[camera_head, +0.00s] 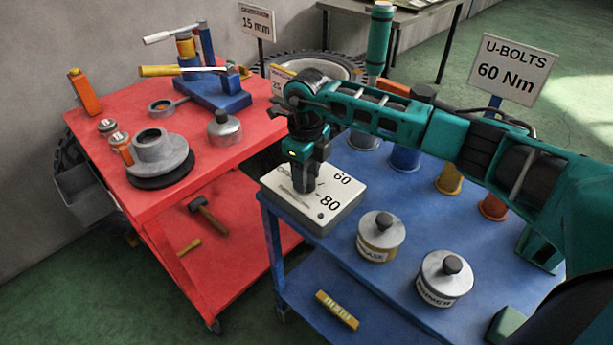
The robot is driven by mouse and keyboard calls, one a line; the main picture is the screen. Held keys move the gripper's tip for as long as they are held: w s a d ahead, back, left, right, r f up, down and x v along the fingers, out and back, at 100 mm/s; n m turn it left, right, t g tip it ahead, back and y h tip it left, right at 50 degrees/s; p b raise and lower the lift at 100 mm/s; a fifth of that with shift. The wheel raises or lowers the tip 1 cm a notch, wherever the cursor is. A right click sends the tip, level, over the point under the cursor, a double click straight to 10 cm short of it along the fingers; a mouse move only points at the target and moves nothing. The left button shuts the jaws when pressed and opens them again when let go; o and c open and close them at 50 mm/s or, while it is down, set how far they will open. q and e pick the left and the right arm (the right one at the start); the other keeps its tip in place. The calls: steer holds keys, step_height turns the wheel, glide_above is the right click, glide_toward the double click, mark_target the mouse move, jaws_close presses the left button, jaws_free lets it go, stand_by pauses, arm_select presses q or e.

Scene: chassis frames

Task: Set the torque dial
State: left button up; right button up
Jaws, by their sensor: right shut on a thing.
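The torque dial box (325,211) is a pale box with a dark base at the near left corner of the blue table. The figures 60 and 80 show on its top face. My right gripper (304,186) points straight down onto the middle of that top face and is shut on the dial knob, which the fingers hide. The dial's pointer and other figures are mostly covered by the gripper. A sign (514,68) reading "U-BOLTS 60 Nm" stands at the back right of the blue table. My left gripper is not in view.
Two lidded tins (381,240) (444,279) stand near the blue table's front. Coloured cylinders (448,178) stand behind my right arm. A red cart (118,178) at left holds a hub (160,150), a blue vise (215,92) and an orange bottle (84,92).

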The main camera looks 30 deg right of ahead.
steer(key=n+b, duration=0.1)
steer(key=n, duration=0.3)
steer(key=shift+b, duration=0.35)
steer(key=shift+n+b, duration=0.3)
steer(key=shift+n, duration=1)
steer(key=o, duration=1.1)
steer(key=shift+c, duration=0.2)
step_height(320, 180, up, 13)
steer(key=shift+a, duration=0.1)
